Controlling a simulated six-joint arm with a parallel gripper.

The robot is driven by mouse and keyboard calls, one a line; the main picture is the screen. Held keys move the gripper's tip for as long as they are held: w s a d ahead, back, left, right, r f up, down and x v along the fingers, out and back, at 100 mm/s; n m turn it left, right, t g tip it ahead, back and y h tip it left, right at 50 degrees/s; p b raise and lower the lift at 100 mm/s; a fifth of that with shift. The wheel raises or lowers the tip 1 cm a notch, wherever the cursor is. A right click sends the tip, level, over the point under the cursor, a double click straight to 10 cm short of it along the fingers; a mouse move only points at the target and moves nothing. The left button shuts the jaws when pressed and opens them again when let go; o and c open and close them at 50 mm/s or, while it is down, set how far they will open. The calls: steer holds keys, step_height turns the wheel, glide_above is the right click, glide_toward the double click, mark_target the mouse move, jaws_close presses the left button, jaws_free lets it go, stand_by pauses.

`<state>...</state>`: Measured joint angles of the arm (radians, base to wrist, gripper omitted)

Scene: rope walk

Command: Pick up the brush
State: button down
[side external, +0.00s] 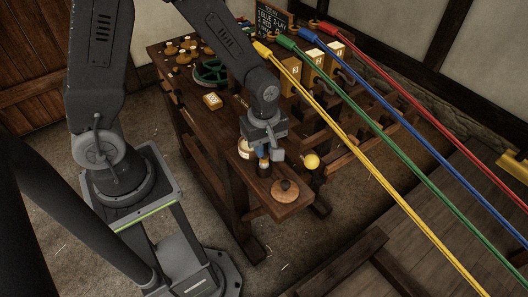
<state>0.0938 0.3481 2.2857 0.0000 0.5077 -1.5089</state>
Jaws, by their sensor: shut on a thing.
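My gripper (263,152) points down over the low front shelf of the bench. It is shut on a small upright thing with blue and orange-tan parts, which looks like the brush (262,161). The jaws hide most of it. Its lower end is at a small dark pot (264,169) on the shelf. I cannot tell whether it is inside the pot or just above it.
A cream jar (245,148) stands close left of my gripper. A round wooden lid (285,190) lies in front, and a yellow ball (312,161) is to the right. Taut yellow (370,182), green, blue and red ropes run along the right. The bench top (185,115) holds several small items.

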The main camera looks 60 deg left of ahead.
steer(key=shift+r, duration=0.1)
step_height(320, 180, up, 4)
steer(key=shift+f, duration=0.1)
steer(key=s+a+r, duration=0.3)
steer(key=a+r, duration=0.4)
steer(key=a, duration=0.4)
steer(key=shift+s, duration=0.2)
steer(key=shift+a, duration=0.1)
steer(key=w+d+f, duration=0.3)
steer(key=w+f, duration=0.1)
steer(key=f, duration=0.3)
steer(key=shift+d, duration=0.2)
stand_by(0.5)
steer(key=shift+f, duration=0.7)
stand_by(1.8)
